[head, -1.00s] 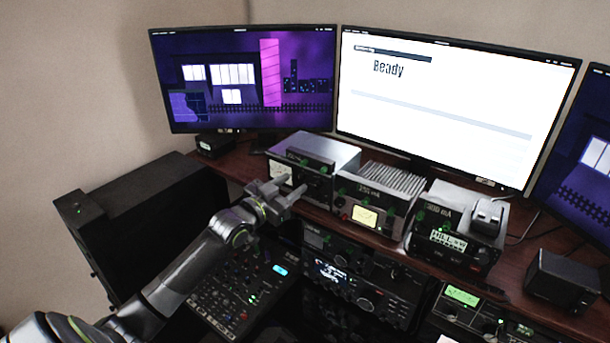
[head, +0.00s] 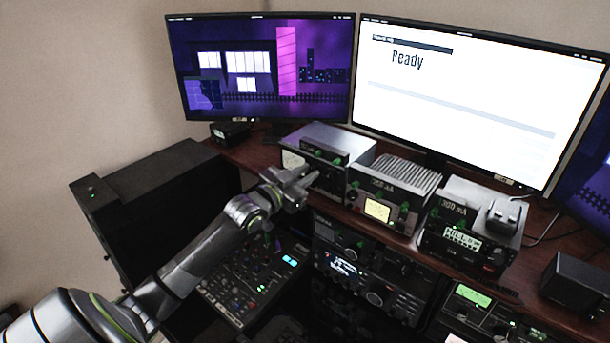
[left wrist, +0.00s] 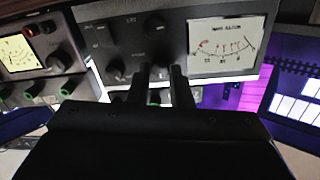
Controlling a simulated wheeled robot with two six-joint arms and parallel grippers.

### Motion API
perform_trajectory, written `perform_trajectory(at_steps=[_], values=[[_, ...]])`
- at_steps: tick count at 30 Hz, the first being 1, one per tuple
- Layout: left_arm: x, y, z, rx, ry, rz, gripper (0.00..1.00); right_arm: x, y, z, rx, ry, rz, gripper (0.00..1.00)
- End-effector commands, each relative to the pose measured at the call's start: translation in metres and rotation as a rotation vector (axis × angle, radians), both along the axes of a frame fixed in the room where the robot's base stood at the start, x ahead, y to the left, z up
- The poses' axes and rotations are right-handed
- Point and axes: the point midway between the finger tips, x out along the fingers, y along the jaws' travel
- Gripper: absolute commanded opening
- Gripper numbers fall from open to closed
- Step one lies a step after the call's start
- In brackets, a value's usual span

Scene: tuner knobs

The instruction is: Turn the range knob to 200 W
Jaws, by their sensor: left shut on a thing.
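The tuner (head: 325,150) is a grey box with a dark front on the shelf below the monitors. My left gripper (left wrist: 160,75) is shut on a knob at the panel. The fingers mostly hide that knob, and its label and setting are unreadable.
A unit with a yellow meter (head: 377,210) and one with a lit display (head: 462,238) stand to the right on the shelf. A mixer (head: 250,285) and a radio (head: 365,275) lie below. A black cabinet (head: 150,205) is at the left.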

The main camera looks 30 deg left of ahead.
Motion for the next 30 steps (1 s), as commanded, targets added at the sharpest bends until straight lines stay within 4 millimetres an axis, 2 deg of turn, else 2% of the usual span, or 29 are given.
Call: perform_trajectory(at_steps=[8,18,30], values=[[0.001,0.000,-0.003,0.141,-0.013,0.000,0.00,0.001,0.000,-0.020,0.000,-0.002,0.000,0.00],[0.000,0.000,-0.002,0.413,-0.035,0.001,0.00,0.001,0.000,-0.047,0.000,-0.002,0.000,0.00],[0.000,0.000,0.000,0.641,-0.052,0.002,0.00,0.001,0.000,-0.064,0.001,-0.003,0.000,0.00]])
